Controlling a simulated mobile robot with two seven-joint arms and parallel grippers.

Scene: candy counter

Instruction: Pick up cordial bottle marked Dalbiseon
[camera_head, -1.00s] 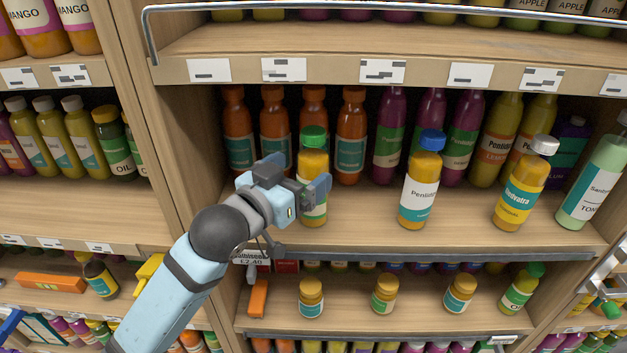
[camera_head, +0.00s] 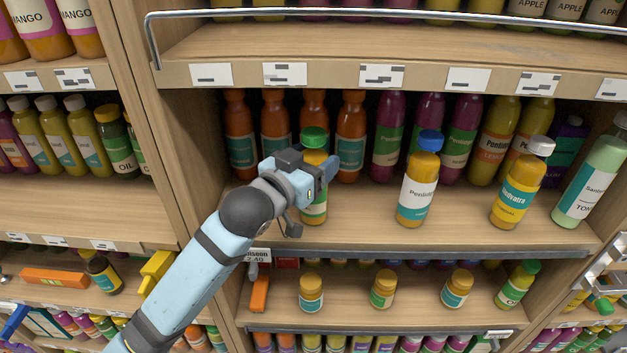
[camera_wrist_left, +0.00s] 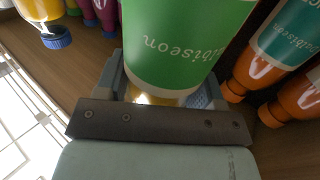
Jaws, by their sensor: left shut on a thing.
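A yellow bottle with a green cap (camera_head: 314,138) and a green and white label stands upright at the front left of the middle shelf. In the left wrist view its green label (camera_wrist_left: 185,45) shows upside down, partly cut off, ending in "lbiseon". My left gripper (camera_head: 318,174) is shut on this bottle around its body, and hides part of it in the head view. The bottle's base appears at shelf level; I cannot tell whether it is clear of the shelf. My right gripper is not in view.
Orange bottles (camera_head: 240,135) stand close behind the held bottle. A blue-capped bottle (camera_head: 416,190) and a white-capped bottle (camera_head: 517,190) stand to its right, with bare shelf between. A wooden upright (camera_head: 170,130) is to the left. A metal rail (camera_head: 390,14) runs above.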

